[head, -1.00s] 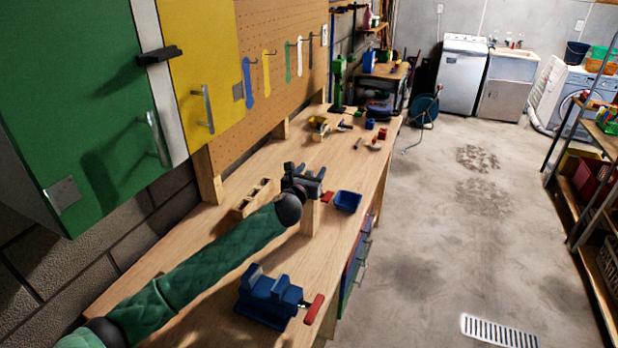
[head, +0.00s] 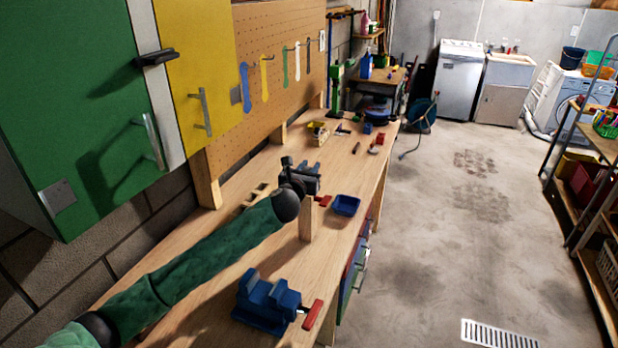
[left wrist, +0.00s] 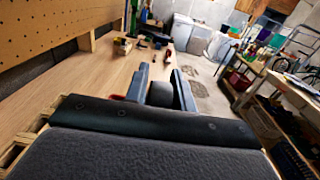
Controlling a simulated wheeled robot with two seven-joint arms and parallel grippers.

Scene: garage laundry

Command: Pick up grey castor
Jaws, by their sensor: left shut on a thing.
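My right gripper is not in view.
A blue vise (head: 268,302) with a red handle is at the near end of the bench. A blue tray (head: 346,205) lies right of the gripper. A slotted wooden rack is partly behind my arm. Cabinets (head: 75,110) and a pegboard (head: 280,60) line the left wall.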

